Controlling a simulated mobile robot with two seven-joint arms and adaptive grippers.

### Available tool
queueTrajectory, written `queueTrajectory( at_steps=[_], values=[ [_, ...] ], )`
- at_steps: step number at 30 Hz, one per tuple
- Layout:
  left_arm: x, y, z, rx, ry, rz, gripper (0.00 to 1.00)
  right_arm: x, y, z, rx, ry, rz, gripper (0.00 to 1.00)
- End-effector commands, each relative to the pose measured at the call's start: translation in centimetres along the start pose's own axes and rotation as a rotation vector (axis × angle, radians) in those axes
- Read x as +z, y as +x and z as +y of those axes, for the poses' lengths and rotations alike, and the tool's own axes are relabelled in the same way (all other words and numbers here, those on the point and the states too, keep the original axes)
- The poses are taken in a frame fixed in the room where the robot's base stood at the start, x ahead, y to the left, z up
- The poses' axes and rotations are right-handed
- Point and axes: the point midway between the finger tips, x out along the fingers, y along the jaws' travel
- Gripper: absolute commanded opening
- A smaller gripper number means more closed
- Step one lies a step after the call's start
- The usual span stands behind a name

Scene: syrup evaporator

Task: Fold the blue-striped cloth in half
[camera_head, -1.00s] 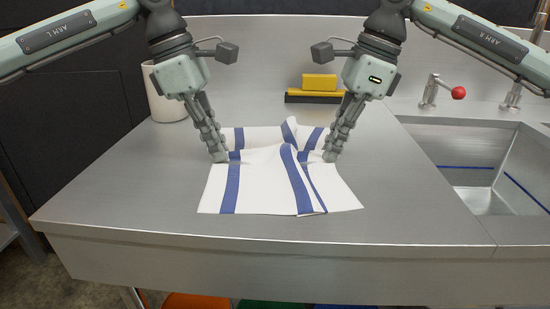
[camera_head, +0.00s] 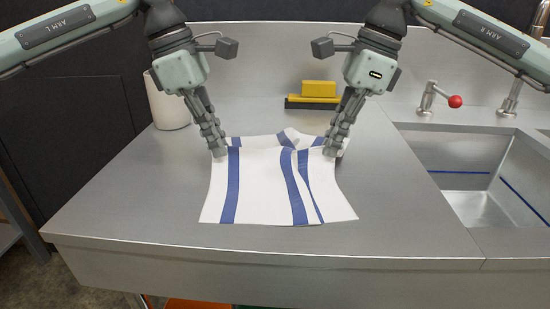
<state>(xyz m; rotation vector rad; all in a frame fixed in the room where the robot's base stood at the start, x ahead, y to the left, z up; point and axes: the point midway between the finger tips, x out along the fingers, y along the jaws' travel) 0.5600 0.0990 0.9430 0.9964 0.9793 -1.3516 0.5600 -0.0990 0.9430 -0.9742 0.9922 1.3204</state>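The white blue-striped cloth (camera_head: 262,190) lies on the steel counter, its near part flat. Its far part is rumpled, with a raised fold between my grippers and more cloth showing behind it. My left gripper (camera_head: 219,152) is at the left side of the fold, its fingers close together with cloth at the tips. My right gripper (camera_head: 330,151) is at the right side of the fold, likewise closed on the cloth. The fingertips are partly hidden by the cloth and each other.
A yellow block (camera_head: 319,89) sits on a yellow-and-black item (camera_head: 312,102) at the back. A white cylinder (camera_head: 167,104) stands back left. A sink (camera_head: 470,185) with a red-knobbed tap (camera_head: 455,101) is at the right. The counter (camera_head: 135,205) is clear around the cloth.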

Motion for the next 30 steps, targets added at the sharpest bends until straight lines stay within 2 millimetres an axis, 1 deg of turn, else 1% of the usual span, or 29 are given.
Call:
queueTrajectory(
  at_steps=[1,3,12,18,25,30],
  values=[
    [0.27,-0.86,0.00,0.000,0.000,0.000,0.00,0.27,-0.86,0.01,0.001,0.000,0.000,0.00],
    [0.37,-1.18,0.01,0.000,0.000,0.000,0.00,0.37,-1.18,0.01,0.001,0.000,0.000,0.00],
    [0.38,-1.22,0.02,0.001,0.000,-0.001,0.00,0.38,-1.22,0.00,0.000,0.000,0.000,0.00],
    [0.39,-1.24,0.02,0.001,0.000,-0.001,0.25,0.39,-1.23,0.00,0.000,0.000,0.000,0.00],
    [0.40,-1.26,0.02,0.001,0.000,-0.001,0.27,0.39,-1.24,0.00,0.000,0.000,0.000,0.00],
    [0.40,-1.26,0.02,0.001,0.000,-0.001,0.48,0.39,-1.24,0.01,0.000,0.000,0.000,0.00]
  ],
)
